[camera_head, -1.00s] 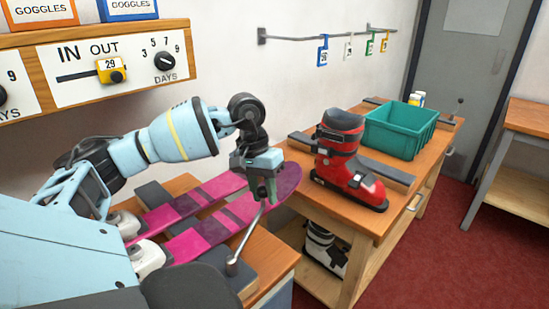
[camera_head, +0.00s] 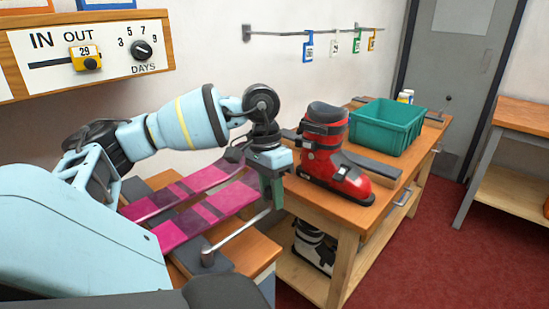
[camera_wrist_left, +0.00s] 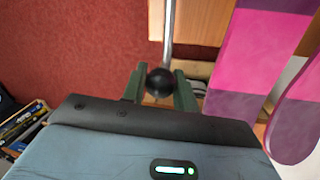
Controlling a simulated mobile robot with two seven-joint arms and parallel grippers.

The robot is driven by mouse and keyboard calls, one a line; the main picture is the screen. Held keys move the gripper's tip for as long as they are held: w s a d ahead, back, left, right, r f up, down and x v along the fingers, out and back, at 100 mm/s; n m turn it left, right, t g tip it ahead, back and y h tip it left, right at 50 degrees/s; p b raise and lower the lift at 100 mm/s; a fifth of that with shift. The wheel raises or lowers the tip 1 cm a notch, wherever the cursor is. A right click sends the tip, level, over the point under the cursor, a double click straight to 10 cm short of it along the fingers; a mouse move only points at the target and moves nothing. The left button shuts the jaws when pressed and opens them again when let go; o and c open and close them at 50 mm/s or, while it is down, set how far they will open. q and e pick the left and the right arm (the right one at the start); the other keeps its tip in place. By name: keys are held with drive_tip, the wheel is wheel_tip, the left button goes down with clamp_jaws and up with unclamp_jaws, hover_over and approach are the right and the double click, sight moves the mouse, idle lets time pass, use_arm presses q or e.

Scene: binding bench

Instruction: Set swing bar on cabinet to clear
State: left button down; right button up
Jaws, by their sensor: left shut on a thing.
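The swing bar (camera_head: 238,231) is a thin metal rod on a grey pivot post on the wooden cabinet (camera_head: 258,250). It slants from the post up and right, past the ends of the skis. My left gripper (camera_head: 272,192) is shut on its free end. In the left wrist view, the bar (camera_wrist_left: 169,35) ends in a black ball knob (camera_wrist_left: 160,82) between the green fingers of my left gripper (camera_wrist_left: 160,92). Pink skis (camera_head: 205,212) lie across the cabinet behind the bar. My right gripper is not in view.
A red ski boot (camera_head: 325,160) and a teal bin (camera_head: 388,127) stand on the wooden bench (camera_head: 345,208) just right of my left gripper. A white boot (camera_head: 313,247) sits on its lower shelf. Red floor is free at right.

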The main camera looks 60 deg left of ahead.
use_arm(q)
drive_tip(key=shift+d, duration=0.1)
drive_tip(key=c, duration=1.1)
unclamp_jaws()
drive_tip(key=shift+d, duration=0.1)
drive_tip(key=shift+r, duration=0.2)
drive_tip(key=r, duration=0.2)
drive_tip(key=a+r+p, duration=0.1)
drive_tip(key=r, duration=0.4)
drive_tip(key=shift+a+r, duration=0.2)
drive_tip(key=shift+a, duration=0.1)
